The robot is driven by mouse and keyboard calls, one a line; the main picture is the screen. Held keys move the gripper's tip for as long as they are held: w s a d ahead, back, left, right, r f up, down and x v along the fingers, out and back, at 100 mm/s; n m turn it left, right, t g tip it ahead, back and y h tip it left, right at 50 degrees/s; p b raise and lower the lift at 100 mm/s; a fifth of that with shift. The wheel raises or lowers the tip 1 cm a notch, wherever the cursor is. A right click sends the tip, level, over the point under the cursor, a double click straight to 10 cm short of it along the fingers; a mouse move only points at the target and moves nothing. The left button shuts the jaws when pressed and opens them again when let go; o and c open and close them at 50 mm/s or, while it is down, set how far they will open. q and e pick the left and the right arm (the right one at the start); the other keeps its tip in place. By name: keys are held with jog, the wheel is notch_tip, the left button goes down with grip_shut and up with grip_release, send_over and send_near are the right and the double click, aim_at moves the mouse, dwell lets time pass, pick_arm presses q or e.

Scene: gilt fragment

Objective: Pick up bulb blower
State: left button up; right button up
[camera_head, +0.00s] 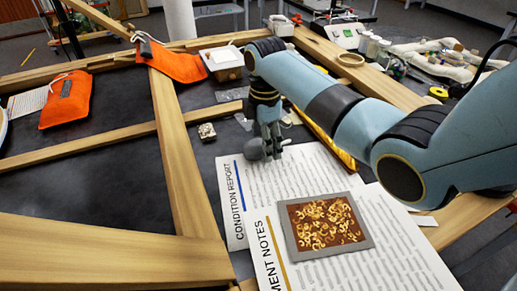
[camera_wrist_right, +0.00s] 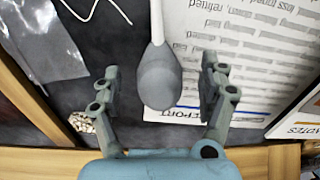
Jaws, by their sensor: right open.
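The bulb blower (camera_wrist_right: 160,82) is grey with a thin pale nozzle. In the right wrist view it lies between the two fingers of my right gripper (camera_wrist_right: 160,66), with a visible gap on each side. In the head view my right gripper (camera_head: 266,136) is low over the dark surface at the top edge of the condition report. The blower there is mostly hidden by the fingers; only a grey rounded part (camera_head: 254,149) shows. My right gripper is open around the blower and not closed on it. My left gripper is not in view.
Condition report (camera_head: 236,223) and treatment notes (camera_head: 400,250) sheets lie nearby, the notes bearing a gilt fragment (camera_head: 325,222). A small speckled piece (camera_head: 207,131) sits left of the gripper. Wooden beams (camera_head: 180,160) cross the surface.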

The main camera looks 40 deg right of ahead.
jog(key=shift+f, duration=0.9)
jog(key=c, duration=1.4)
